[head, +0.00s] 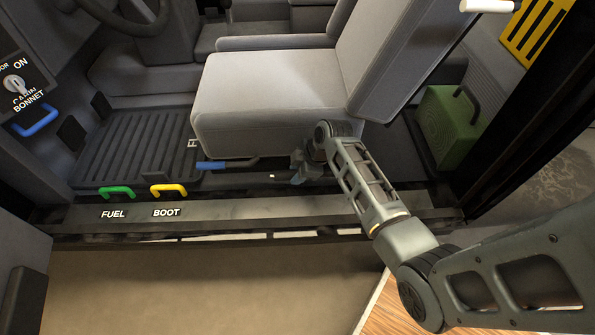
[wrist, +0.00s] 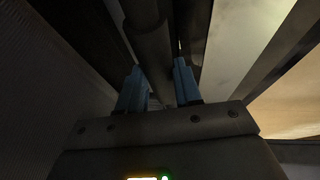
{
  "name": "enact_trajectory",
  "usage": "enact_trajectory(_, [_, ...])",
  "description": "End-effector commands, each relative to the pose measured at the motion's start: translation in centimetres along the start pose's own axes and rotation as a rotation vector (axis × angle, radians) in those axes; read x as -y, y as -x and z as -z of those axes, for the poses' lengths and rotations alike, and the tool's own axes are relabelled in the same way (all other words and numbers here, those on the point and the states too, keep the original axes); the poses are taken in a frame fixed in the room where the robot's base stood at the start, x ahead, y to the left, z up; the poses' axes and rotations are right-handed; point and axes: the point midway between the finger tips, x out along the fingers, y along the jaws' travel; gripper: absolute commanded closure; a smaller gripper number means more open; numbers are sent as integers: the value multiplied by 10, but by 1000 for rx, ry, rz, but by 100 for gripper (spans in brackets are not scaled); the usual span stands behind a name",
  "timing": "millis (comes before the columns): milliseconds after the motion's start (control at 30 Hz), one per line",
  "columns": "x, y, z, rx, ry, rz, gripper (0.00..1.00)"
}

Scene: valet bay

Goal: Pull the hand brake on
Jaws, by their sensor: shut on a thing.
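My gripper (head: 298,175) is low beside the seat, between the seat base and the door sill. In the wrist view its two blue fingers (wrist: 160,80) are closed around a dark round bar (wrist: 148,42), which looks like the hand brake lever. In the head view a short dark length of the lever (head: 262,177) shows just left of the gripper, close to the floor. The rest of it is hidden by my gripper, and its exact tilt is hard to tell.
A grey seat (head: 265,95) stands above the gripper, with a blue lever (head: 226,163) under its front. Green (head: 117,192) and yellow (head: 168,189) pulls marked FUEL and BOOT sit by the sill (head: 240,212). A green box (head: 448,125) stands behind the seat.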

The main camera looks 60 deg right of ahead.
Motion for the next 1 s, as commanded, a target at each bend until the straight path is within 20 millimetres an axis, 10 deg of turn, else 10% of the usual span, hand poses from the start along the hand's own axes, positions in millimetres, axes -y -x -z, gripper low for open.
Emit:
enact_trajectory(433, [-1, 9, 2, -39, -8, -2, 100])
enact_trajectory(1000, [-13, 72, 5, -404, -76, -31, 100])
